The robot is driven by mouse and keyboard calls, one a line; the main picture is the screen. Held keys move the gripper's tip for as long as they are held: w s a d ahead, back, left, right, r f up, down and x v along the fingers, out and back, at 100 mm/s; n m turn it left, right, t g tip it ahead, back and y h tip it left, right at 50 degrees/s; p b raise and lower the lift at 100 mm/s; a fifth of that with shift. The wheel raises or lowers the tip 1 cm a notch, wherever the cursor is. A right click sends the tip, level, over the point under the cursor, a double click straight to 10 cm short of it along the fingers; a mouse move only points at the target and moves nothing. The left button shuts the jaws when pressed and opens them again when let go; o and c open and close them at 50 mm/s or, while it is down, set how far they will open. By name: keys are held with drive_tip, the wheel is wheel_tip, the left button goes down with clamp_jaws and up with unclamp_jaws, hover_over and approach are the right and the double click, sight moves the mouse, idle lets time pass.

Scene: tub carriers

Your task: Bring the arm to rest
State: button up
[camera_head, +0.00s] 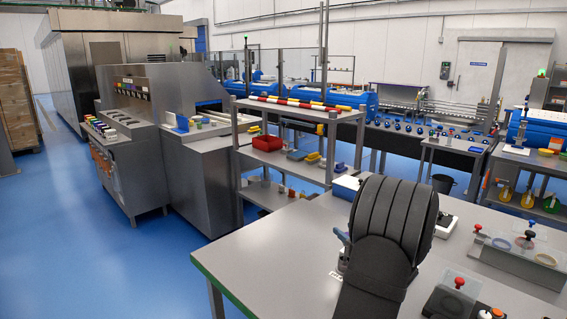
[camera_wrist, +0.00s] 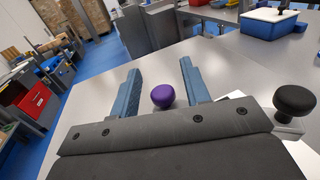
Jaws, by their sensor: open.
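My gripper (camera_wrist: 162,85) shows in the wrist view with its two blue fingers apart. A purple round knob (camera_wrist: 162,96) shows between the fingers, nearer their base; I cannot tell whether either finger touches it. In the head view my dark arm stands over the grey table (camera_head: 270,245) and hides most of the gripper. Only a bit of a blue finger (camera_head: 343,238) shows at the arm's left side. What lies under the purple knob is hidden by the gripper body.
A black knob (camera_wrist: 295,100) stands close to the right of my gripper. A blue tub with a white lid (camera_wrist: 268,22) is beyond it. Clear carriers with red knobs (camera_head: 459,283) stand on the table's right side. The table's left part is bare. A shelf with a red bin (camera_head: 267,142) stands behind.

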wheel_tip(320, 180, up, 3)
drive_tip(key=shift+s+f, duration=0.15)
drive_tip(key=shift+f, duration=0.05)
drive_tip(key=v, duration=1.8)
drive_tip(key=w+a+f+n+g+h, duration=0.1)
drive_tip(key=w+a+f+n+g, duration=0.3)
drive_tip(key=n+g, duration=0.5)
drive_tip(key=shift+w+f+n+g, duration=0.3)
drive_tip(key=shift+f+g, duration=0.65)
drive_tip(key=shift+g, duration=0.45)
drive_tip(key=shift+a, duration=0.1)
drive_tip(key=shift+o, duration=0.5)
